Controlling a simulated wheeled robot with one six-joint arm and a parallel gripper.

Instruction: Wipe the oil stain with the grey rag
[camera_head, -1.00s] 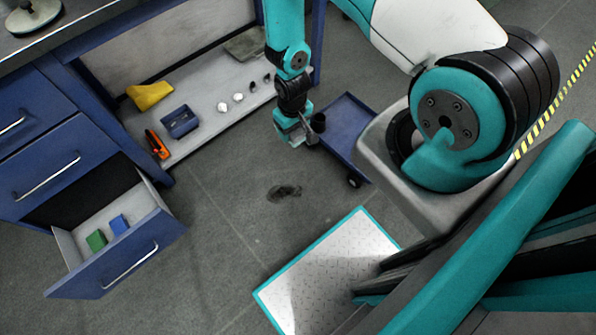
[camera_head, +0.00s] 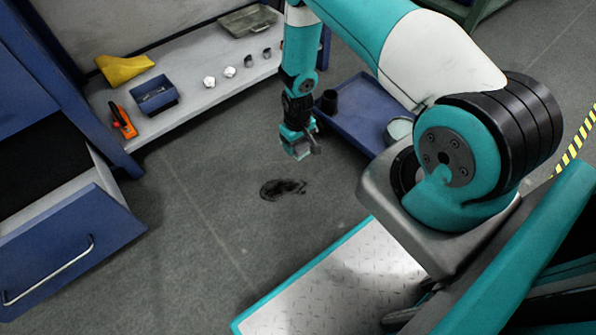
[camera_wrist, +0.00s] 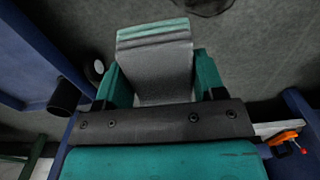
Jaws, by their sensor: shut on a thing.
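The oil stain (camera_head: 283,189) is a dark smeared patch on the grey floor, in the middle of the head view. Part of it also shows at the top edge of the wrist view (camera_wrist: 208,5). My gripper (camera_head: 299,152) hangs above the floor, up and slightly right of the stain in the head view. The rag appears apart from the stain.
A blue cart (camera_head: 362,112) with a dark cup (camera_head: 329,101) stands right of my gripper. An open blue drawer (camera_head: 75,245) juts out at left. Floor around the stain is clear.

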